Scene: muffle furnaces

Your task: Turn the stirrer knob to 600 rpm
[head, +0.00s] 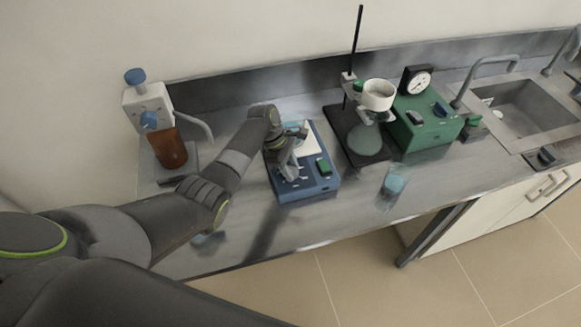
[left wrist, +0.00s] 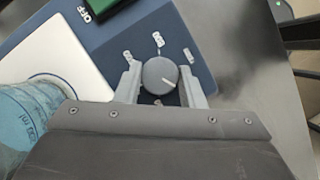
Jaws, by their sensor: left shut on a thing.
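The stirrer (head: 307,184) is a blue box with a white top plate, standing on the bench in the middle of the head view. Pale labels surround the knob, too small to read. My left gripper (left wrist: 158,85) has one finger on each side of the knob and is shut on it. In the head view my left gripper (head: 288,165) hides the knob. My right gripper is not in view.
A blue-tinted beaker (left wrist: 35,125) stands close beside the knob on the white plate (left wrist: 55,55). A green switch (head: 323,166) is on the stirrer. A stand with a white bowl (head: 378,95) and a green device (head: 424,125) are to the right. A brown bottle (head: 169,150) is left.

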